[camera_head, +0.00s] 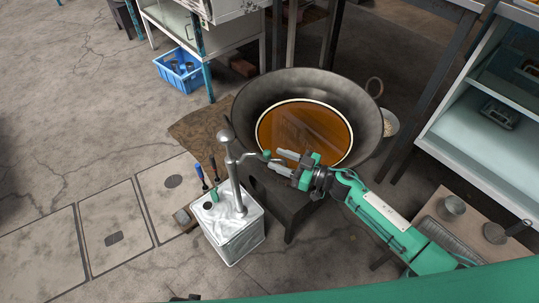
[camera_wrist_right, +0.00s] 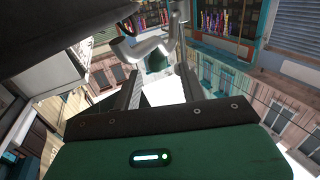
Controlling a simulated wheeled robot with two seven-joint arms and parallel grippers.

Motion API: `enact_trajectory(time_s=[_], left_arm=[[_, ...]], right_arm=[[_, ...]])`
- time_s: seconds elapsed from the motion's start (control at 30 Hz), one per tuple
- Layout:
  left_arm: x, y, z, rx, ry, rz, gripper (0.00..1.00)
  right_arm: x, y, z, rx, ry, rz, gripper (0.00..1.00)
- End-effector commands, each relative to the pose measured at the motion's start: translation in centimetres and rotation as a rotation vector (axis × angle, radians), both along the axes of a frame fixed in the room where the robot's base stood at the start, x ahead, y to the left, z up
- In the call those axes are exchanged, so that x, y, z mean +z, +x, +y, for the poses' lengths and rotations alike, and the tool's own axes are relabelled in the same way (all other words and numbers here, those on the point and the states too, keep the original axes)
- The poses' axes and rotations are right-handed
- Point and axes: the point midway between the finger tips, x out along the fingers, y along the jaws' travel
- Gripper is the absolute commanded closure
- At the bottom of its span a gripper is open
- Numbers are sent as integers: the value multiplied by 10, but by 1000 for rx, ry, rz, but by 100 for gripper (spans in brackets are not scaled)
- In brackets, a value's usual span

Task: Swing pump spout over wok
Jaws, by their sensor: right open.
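A silver hand pump (camera_head: 234,178) stands upright on a pale square tin (camera_head: 238,232). Its thin spout (camera_head: 250,156) points right, toward the near-left rim of the wok. The spout also shows as a bent grey pipe in the right wrist view (camera_wrist_right: 142,47). The large dark wok (camera_head: 362,103) holds amber liquid (camera_head: 303,133). My right gripper (camera_head: 276,160) comes in from the right, low over the wok's near side. Its fingers are apart, with the spout's end close to their tips. I cannot tell whether they touch it. My left gripper is out of view.
A dark stand (camera_head: 286,205) is under the wok. Tools with blue and green handles (camera_head: 200,174) stand at the tin. A blue crate (camera_head: 180,73) is at the back left. A glass-sided cabinet (camera_head: 480,120) stands right. The floor at left is clear.

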Motion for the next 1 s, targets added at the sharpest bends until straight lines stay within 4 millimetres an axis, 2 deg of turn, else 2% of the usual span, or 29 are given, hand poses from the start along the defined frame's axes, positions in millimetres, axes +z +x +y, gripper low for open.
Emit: enact_trajectory(time_s=[0.03,0.2,0.4,0.53,0.8,0.87,1.0], left_arm=[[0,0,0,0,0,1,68],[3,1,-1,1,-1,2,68],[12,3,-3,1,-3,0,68],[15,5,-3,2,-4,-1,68],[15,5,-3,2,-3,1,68],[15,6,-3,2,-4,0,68],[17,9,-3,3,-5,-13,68]], right_arm=[[-2,-8,-12,0,-3,2,58],[-2,-27,-44,-1,-3,3,58],[-1,-41,-69,-2,-2,1,58],[0,-45,-75,-2,0,0,58],[0,-45,-76,-1,1,-1,58],[0,-45,-76,-1,0,-2,67],[1,-49,-71,-7,-45,-66,95]])
